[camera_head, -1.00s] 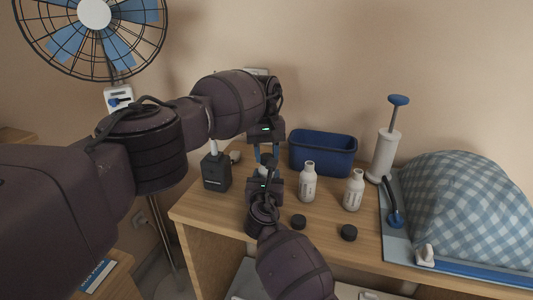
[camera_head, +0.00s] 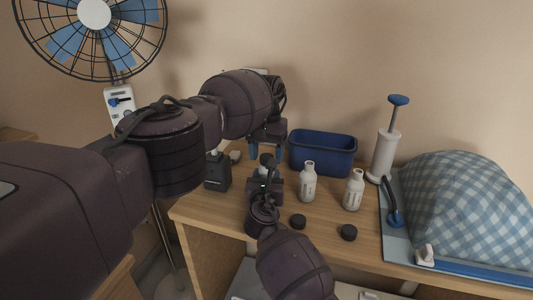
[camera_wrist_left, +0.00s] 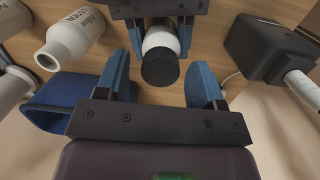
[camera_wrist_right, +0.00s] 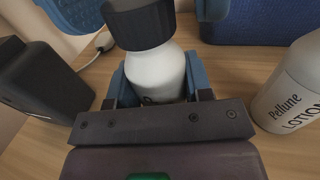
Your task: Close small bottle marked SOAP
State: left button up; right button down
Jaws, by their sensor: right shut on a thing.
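A small white bottle (camera_wrist_right: 157,78) stands in my right gripper (camera_wrist_right: 157,88), its label hidden by the jaw. A black cap (camera_wrist_right: 138,25) sits on its mouth, slightly tilted in the right wrist view; I cannot tell whether it is screwed tight. The bottle (camera_wrist_left: 160,37) and cap (camera_wrist_left: 160,67) also show in the left wrist view. My right gripper (camera_head: 265,180) is shut on the bottle low over the table's left part. My left gripper (camera_head: 267,151) is above it, open, its blue fingers (camera_wrist_left: 158,85) apart on either side of the cap without touching it.
Two open white bottles (camera_head: 308,182) (camera_head: 353,190) and two loose black caps (camera_head: 298,221) (camera_head: 348,232) stand to the right. A blue bin (camera_head: 322,153) is behind, a black box (camera_head: 217,172) to the left. A pump (camera_head: 384,150) and checkered cloth (camera_head: 470,210) fill the right.

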pick_arm(q)
jog(key=shift+r, duration=2.2)
jog(key=o, duration=0.6)
jog(key=shift+c, duration=0.2)
pick_arm(e)
jog(key=shift+c, duration=2.3)
grip_release()
pick_arm(q)
jog(key=shift+r, duration=0.1)
